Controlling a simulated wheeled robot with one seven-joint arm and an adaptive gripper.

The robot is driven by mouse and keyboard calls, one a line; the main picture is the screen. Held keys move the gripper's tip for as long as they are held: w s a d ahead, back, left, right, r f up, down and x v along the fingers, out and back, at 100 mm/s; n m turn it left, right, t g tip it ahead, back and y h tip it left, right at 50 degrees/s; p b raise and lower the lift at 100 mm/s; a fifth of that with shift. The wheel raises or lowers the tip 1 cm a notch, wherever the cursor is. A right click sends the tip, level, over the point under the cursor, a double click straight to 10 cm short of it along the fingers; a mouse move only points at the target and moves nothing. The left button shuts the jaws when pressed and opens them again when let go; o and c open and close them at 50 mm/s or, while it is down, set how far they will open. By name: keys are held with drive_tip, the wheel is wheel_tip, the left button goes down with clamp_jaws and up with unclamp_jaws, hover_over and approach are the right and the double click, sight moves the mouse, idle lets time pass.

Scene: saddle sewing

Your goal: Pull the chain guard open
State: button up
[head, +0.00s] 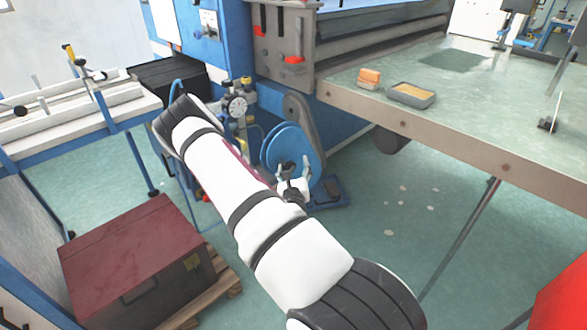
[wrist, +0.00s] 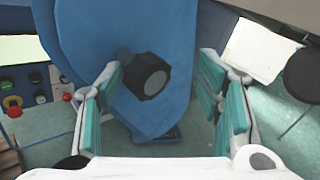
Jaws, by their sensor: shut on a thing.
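The chain guard (head: 283,143) is a blue rounded cover low on the machine's side, below the green-topped table. In the wrist view the blue guard (wrist: 175,40) fills the middle, with a black faceted knob (wrist: 148,76) on its face. My gripper (head: 291,182) is at the guard's lower front in the head view, partly hidden by my arm.
The green-topped table (head: 470,120) overhangs at right, bearing a grey tray (head: 411,95) and an orange block (head: 369,78). A dark red chest (head: 125,255) stands on a pallet at left. A gauge (head: 236,106) and hoses are left of the guard. Floor below the table is mostly clear.

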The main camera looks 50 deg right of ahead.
drive_tip(key=shift+s, duration=0.15)
drive_tip(key=shift+s+a, duration=0.15)
drive_tip(key=shift+a, duration=0.15)
drive_tip(key=v, duration=1.1)
drive_tip(key=shift+a, duration=0.2)
